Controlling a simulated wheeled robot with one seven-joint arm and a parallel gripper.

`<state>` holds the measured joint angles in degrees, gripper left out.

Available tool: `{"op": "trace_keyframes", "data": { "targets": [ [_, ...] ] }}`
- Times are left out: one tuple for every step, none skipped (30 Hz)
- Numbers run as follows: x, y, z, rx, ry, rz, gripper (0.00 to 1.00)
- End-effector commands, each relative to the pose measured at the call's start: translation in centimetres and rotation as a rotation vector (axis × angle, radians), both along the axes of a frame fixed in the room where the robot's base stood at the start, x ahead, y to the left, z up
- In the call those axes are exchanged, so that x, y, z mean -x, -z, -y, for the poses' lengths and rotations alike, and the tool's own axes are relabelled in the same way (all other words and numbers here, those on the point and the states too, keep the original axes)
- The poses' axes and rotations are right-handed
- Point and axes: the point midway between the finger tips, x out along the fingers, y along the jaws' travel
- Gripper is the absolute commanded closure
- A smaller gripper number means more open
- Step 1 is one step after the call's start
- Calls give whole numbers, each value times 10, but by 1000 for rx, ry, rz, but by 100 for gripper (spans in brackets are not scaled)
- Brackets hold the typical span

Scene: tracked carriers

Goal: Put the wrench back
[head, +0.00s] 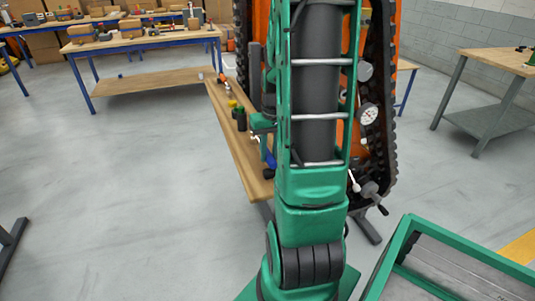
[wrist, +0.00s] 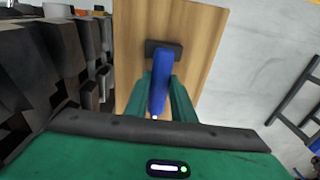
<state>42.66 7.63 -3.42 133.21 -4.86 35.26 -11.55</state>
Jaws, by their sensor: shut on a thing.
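My gripper (wrist: 162,85) is shut on a blue-handled tool (wrist: 161,72) with a dark crosswise head (wrist: 164,46). The tool is between the two green fingers, with its head toward the wooden bench top. Its shape is more like a mallet than a wrench; I cannot tell whether it touches the bench. In the head view the blue handle (head: 268,158) shows beside my arm, over the narrow bench (head: 242,152). A small pale thing (head: 255,139) near it could be a wrench, but it is too small to tell. My arm hides part of this area.
A green-framed tray (head: 399,240) is at the lower right. The floor to the left is open.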

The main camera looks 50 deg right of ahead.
Motion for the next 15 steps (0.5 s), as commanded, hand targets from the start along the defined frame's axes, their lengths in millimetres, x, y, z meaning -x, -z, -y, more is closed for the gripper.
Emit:
{"op": "trace_keyframes", "data": {
  "targets": [
    [0, 3, 0, 0, 1, 0, 100],
    [0, 5, 0, 0, 1, 1, 100],
    [0, 5, 0, 1, 1, 2, 100],
    [0, 6, 1, 1, 1, 2, 100],
    [0, 5, 1, 1, 1, 3, 100],
    [0, 5, 0, 1, 1, 3, 100],
    [0, 5, 0, 1, 1, 3, 100],
    [0, 5, 0, 1, 1, 2, 100],
    [0, 5, 0, 1, 1, 2, 100],
    [0, 5, 0, 1, 1, 2, 100],
    [0, 6, 0, 1, 1, 2, 100],
    [0, 7, 0, 1, 1, 2, 100],
    [0, 7, 0, 0, 1, 1, 73],
    [0, 7, 0, 0, 1, 1, 66],
    [0, 7, 0, 0, 1, 1, 59]
  ]
}}
